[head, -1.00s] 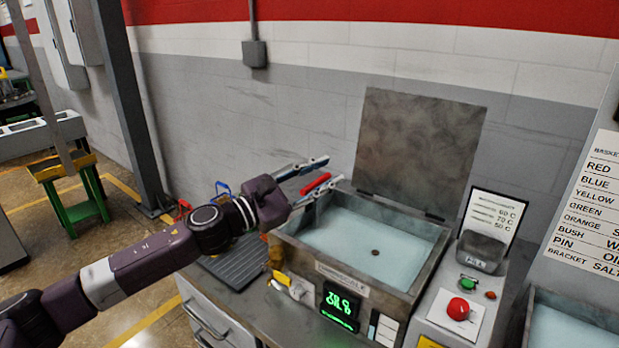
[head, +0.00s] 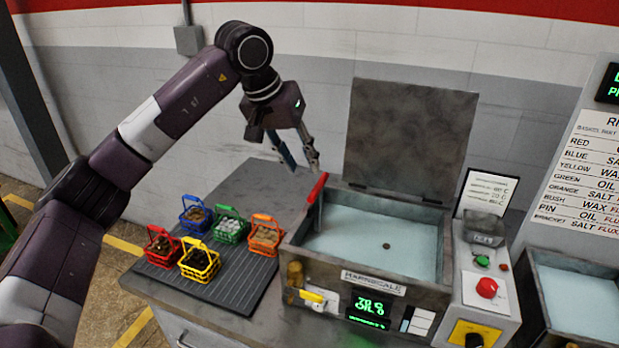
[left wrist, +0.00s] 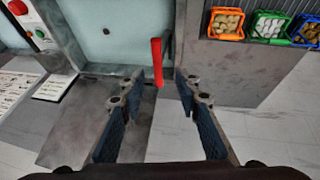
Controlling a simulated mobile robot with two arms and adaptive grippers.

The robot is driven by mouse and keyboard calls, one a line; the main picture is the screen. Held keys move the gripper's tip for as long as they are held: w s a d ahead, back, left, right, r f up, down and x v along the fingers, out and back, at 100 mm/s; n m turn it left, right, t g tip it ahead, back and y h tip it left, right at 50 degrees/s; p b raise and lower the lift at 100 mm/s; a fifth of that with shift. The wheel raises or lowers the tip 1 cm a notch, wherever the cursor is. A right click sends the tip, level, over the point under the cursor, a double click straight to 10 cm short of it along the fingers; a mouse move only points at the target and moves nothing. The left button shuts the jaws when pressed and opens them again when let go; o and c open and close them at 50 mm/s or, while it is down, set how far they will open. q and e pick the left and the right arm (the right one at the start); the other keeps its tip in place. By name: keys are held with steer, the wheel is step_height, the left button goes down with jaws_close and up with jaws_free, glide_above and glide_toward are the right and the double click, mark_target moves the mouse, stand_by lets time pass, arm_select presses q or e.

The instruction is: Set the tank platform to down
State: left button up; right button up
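The tank (head: 300,238) is a grey metal box filled with pale liquid, its lid raised at the back. A lever with a red handle (head: 317,188) stands at the tank's left side, its handle pointing up. I take it for the platform control. My left gripper (head: 303,165) is open and empty just above and behind the handle. In the left wrist view, the red handle (left wrist: 157,62) shows in line with the gap between the open fingers (left wrist: 158,88), apart from both. A small dark disc (head: 386,246) shows in the liquid. My right gripper is out of view.
Several coloured baskets of parts stand on a ribbed mat (head: 228,289) left of the tank. A control box with a red button (head: 487,288) stands to its right, beside a second tank (head: 575,310). The raised lid (head: 410,135) stands close behind the lever.

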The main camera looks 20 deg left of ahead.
mark_target(316, 187)
arm_select(q)
steer(key=p+x, duration=0.2)
steer(key=x, duration=0.5)
steer(key=shift+d, duration=0.2)
steer(key=shift+w+d+f, duration=0.1)
steer(key=shift+w+f, duration=0.05)
steer(key=shift+f, duration=0.1)
steer(key=shift+c, duration=0.7)
jaws_close()
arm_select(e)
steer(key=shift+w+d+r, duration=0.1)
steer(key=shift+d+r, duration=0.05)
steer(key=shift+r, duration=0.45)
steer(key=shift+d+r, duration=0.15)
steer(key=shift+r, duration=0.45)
arm_select(q)
steer(key=shift+f, duration=0.1)
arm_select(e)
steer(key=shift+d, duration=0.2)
